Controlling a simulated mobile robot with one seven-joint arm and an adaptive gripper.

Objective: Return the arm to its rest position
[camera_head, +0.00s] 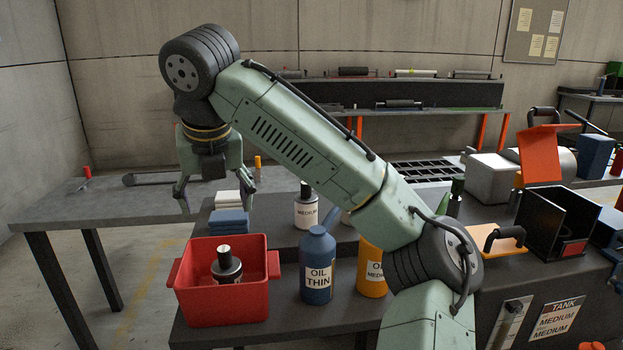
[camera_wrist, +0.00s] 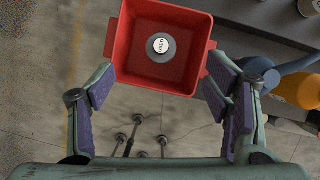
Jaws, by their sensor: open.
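My arm is green with dark joints and arches across the middle of the head view. My gripper (camera_head: 217,196) points down, open and empty, above the bench near the folded cloths. In the wrist view my gripper (camera_wrist: 163,105) shows its two purple-padded fingers spread wide apart. Nothing is between the pads. The red bin (camera_head: 226,309) lies below and in front of the gripper, with a dark bottle (camera_head: 226,266) standing in it. In the wrist view the red bin (camera_wrist: 118,38) and the bottle's white cap (camera_wrist: 160,45) show from above.
A blue OIL THIN bottle (camera_head: 317,266) and an orange oil bottle (camera_head: 371,268) stand right of the bin. Blue folded cloths (camera_head: 229,222) lie behind it. A white-labelled bottle (camera_head: 306,211), an open black box (camera_head: 549,228) and an orange plate (camera_head: 500,246) are further right.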

